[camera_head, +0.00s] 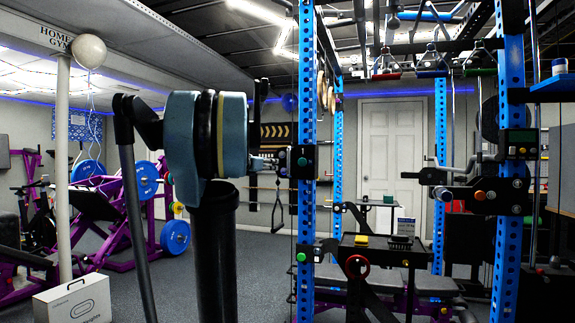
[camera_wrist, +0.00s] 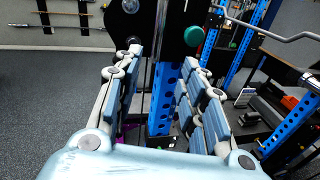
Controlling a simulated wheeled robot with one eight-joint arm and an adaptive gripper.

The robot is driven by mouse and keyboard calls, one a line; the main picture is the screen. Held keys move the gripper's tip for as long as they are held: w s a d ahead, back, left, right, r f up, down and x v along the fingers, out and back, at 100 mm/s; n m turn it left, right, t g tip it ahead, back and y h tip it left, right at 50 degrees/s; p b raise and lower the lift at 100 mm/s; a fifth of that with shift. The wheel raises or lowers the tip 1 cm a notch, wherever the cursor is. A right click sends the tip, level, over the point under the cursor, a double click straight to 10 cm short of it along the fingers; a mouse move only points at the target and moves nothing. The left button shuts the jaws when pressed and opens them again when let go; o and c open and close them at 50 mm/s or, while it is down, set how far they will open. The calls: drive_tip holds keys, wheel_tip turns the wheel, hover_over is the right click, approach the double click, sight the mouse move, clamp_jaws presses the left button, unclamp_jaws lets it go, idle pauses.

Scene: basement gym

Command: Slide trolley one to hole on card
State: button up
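A black trolley (camera_head: 303,162) with a teal-green knob sits on the left blue upright (camera_head: 308,80) of the rack. A green-knobbed trolley, apparently the same one, shows in the wrist view (camera_wrist: 178,28) just beyond my fingertips. My gripper (camera_wrist: 164,62) is open and empty, its fingers spread with the blue upright (camera_wrist: 161,105) visible between and beyond them. In the head view my arm hides much of the gripper. A small printed card (camera_head: 405,227) stands on the black equipment at the rack's middle; its text is too small to read.
Another green knob (camera_head: 301,257) is lower on the left upright. The right upright (camera_head: 510,70) carries a black attachment with coloured knobs (camera_head: 500,195). A bench (camera_head: 430,284) lies inside the rack. A white box (camera_head: 75,300) stands on the floor at left.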

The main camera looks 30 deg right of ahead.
drive_tip(key=w+d+r+n, duration=0.1)
hover_over(289, 172)
drive_tip(key=w, duration=0.1)
drive_tip(key=shift+w+d+r, duration=0.1)
drive_tip(key=shift+d+r, duration=0.05)
drive_tip(key=shift+d, duration=0.1)
idle(0.5)
drive_tip(key=shift+c, duration=0.3)
clamp_jaws()
